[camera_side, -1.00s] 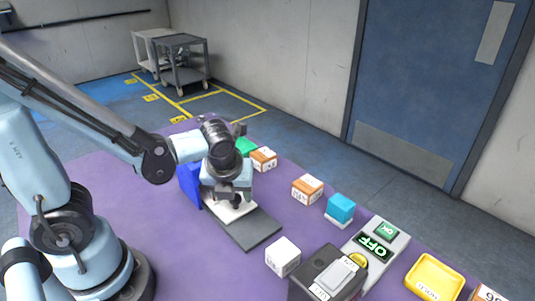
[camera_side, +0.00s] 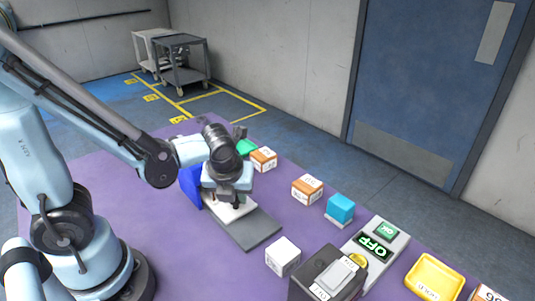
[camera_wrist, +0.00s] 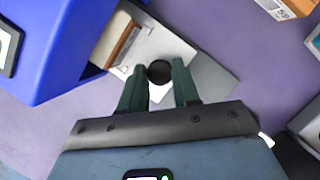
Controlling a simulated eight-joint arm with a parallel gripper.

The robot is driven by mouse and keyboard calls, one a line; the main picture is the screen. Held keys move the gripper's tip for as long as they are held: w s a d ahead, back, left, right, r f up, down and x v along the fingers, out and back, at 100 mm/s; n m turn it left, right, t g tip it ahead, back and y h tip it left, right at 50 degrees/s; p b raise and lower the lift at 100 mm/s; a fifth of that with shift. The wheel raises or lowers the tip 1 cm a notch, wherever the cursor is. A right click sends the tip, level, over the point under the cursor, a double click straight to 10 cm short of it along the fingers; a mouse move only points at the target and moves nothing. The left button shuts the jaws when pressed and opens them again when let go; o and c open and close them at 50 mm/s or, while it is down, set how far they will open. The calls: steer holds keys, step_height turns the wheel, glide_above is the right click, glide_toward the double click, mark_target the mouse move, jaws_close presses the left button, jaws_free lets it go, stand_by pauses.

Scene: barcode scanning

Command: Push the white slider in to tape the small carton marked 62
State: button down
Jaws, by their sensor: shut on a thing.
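The white slider (camera_side: 231,213) lies on a dark grey base plate (camera_side: 254,233) in front of the blue taping machine (camera_side: 190,184). In the wrist view the slider (camera_wrist: 168,48) carries a black round knob (camera_wrist: 159,72). My gripper (camera_side: 237,202) is shut on this knob, with a green finger on either side of it in the wrist view (camera_wrist: 158,82). A brown and white carton (camera_wrist: 122,42) sits at the slider's machine end, beside the blue wall (camera_wrist: 62,45). Its number cannot be read.
Orange-topped cartons (camera_side: 307,189) and a cyan block (camera_side: 341,207) stand to the right. A white cube (camera_side: 283,256), a black device (camera_side: 325,277) and a panel reading OFF (camera_side: 375,248) are at the front. A yellow tray (camera_side: 435,277) is at front right.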

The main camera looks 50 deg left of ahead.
steer(key=shift+a, duration=1.8)
steer(key=c, duration=0.8)
jaws_free()
